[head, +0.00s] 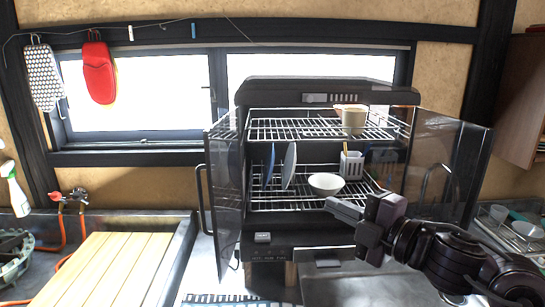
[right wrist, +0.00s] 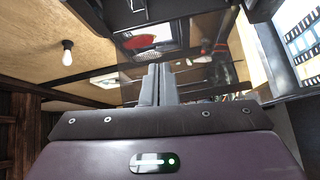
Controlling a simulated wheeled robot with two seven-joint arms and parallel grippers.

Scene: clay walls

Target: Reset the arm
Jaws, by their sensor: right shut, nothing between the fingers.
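My right gripper (head: 345,210) is shut and empty in the head view. Its arm comes in from the lower right, and its fingers point left in front of the dish cabinet's lower rack. The right wrist view shows its two grey fingers (right wrist: 157,85) pressed together with nothing between them. My left arm and gripper are not in view. The black dish cabinet (head: 330,91) stands open, with its left glass door (head: 226,200) and right glass door (head: 455,170) swung outward. My right arm covers part of the cabinet's lower right front.
A white bowl (head: 326,183), plates (head: 289,165) and a utensil holder (head: 351,165) stand on the lower rack. A beige cup (head: 353,120) stands on the upper rack. A slatted wooden board (head: 105,270) lies at left. A dish rack (head: 515,232) stands at far right.

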